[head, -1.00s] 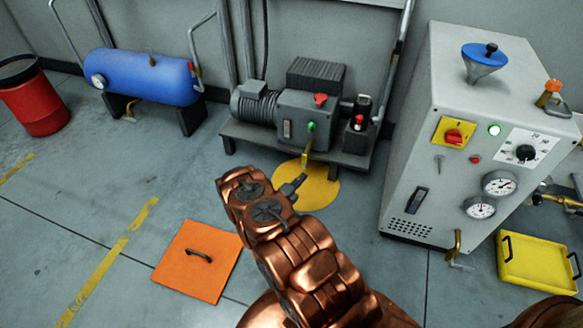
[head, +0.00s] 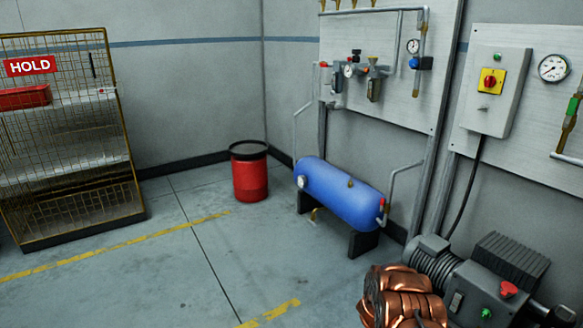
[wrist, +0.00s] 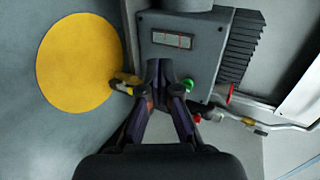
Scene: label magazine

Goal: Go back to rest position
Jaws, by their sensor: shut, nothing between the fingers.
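My gripper (wrist: 166,84) shows in the wrist view with its dark fingers together, shut and empty. It is above or in front of the grey pump unit (wrist: 180,65), near its green button (wrist: 188,83); I cannot tell the exact gap. In the head view my copper arm is at the lower right, in front of the pump (head: 470,290), and the gripper itself is out of sight there.
A yellow floor disc (wrist: 78,62) lies beside the pump. A brass valve (wrist: 124,85) and a pipe (wrist: 275,125) are close to the fingers. A blue tank (head: 342,193), red bin (head: 249,178) and HOLD cage (head: 65,150) stand left. Floor between them is clear.

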